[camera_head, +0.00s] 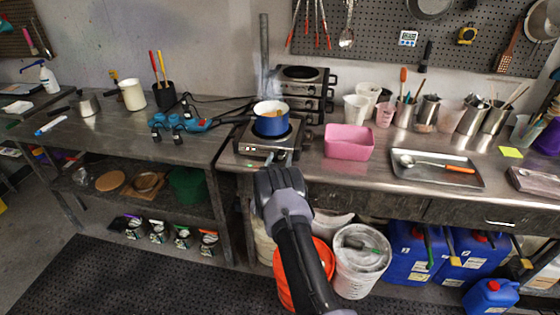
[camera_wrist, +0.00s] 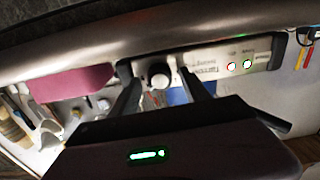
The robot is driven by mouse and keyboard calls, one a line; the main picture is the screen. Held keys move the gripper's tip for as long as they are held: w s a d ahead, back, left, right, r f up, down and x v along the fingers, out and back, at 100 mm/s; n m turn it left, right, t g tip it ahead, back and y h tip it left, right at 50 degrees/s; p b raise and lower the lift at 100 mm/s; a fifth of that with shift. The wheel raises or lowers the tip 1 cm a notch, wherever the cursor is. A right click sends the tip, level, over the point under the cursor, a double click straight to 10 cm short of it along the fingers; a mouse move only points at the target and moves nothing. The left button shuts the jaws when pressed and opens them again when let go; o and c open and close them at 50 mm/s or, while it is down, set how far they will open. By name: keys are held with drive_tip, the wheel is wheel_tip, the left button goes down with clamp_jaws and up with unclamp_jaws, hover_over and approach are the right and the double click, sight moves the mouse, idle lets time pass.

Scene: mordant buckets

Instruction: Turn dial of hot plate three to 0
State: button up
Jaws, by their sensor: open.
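A hot plate (camera_head: 257,147) sits at the front edge of the steel bench, with a blue pot (camera_head: 271,123) on top. I cannot read a number on it. Its front panel shows upside down in the wrist view, with a round dial (camera_wrist: 158,75), printed labels and two small lit lamps (camera_wrist: 239,65). My gripper (camera_wrist: 161,77) is open, one finger on each side of the dial. Whether the fingers touch it I cannot tell. In the head view my gripper (camera_head: 281,165) is in front of the panel and hides part of it. The dial's setting is not readable.
More hot plates (camera_head: 314,92) are stacked behind. A pink bin (camera_head: 349,142) stands close on the right. A metal tray (camera_head: 434,169) lies farther right. Blue devices with cables (camera_head: 183,125) lie on the left bench. An orange bucket (camera_head: 323,258) and a white bucket (camera_head: 360,268) stand below.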

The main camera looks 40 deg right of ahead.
clamp_jaws()
